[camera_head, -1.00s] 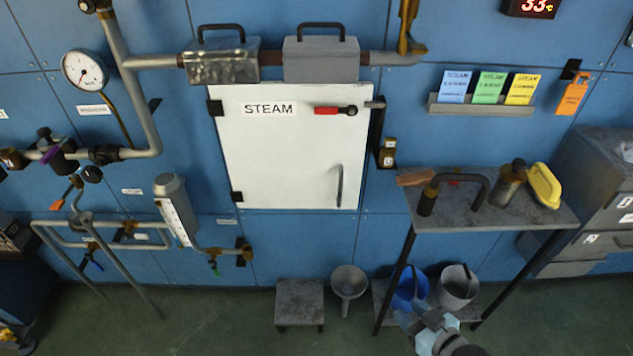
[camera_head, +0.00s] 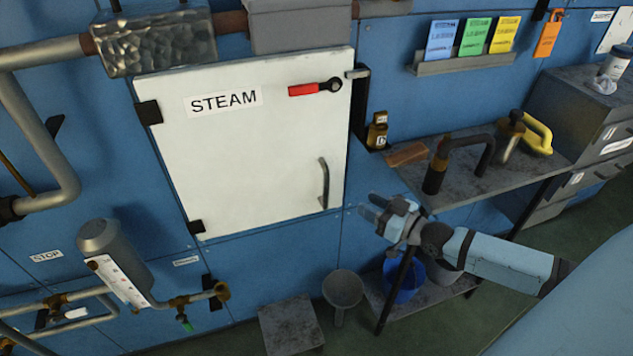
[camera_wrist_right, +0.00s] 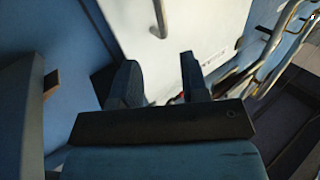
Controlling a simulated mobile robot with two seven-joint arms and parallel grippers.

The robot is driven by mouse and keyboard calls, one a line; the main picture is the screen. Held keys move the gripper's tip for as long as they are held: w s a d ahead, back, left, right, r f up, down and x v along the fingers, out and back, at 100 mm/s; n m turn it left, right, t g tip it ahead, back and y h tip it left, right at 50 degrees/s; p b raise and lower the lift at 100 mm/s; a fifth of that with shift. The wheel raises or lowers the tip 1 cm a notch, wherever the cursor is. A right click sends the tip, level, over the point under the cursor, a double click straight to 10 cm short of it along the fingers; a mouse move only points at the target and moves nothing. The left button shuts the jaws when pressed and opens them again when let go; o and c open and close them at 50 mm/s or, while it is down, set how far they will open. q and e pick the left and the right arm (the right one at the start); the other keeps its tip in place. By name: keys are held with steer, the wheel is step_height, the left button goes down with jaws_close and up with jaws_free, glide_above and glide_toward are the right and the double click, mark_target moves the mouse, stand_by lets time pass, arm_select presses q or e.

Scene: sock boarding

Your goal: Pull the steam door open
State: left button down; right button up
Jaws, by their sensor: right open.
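The white steam door (camera_head: 252,150) is set in the blue wall and looks shut, with hinges on its left edge. A STEAM label (camera_head: 223,102) and a red-handled latch (camera_head: 314,88) are on its upper part. The dark vertical pull handle (camera_head: 323,184) is near its lower right corner. My right gripper (camera_head: 368,208) is open and empty, to the right of the handle and a little below it, apart from it. In the right wrist view the two fingers (camera_wrist_right: 160,85) point toward the white door (camera_wrist_right: 210,40), and the handle (camera_wrist_right: 160,18) shows beyond them. My left gripper is not in view.
A shelf table (camera_head: 478,190) with a black hooked tool (camera_head: 455,160) and a yellow-handled item (camera_head: 537,133) stands right of the door. Pipes and a grey cylinder (camera_head: 110,245) are at left. A stool (camera_head: 290,325), funnel (camera_head: 342,288) and blue bucket (camera_head: 404,285) stand below.

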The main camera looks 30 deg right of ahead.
mark_target(328, 183)
steer(key=b+x, duration=0.1)
steer(key=x, duration=1.2)
jaws_close()
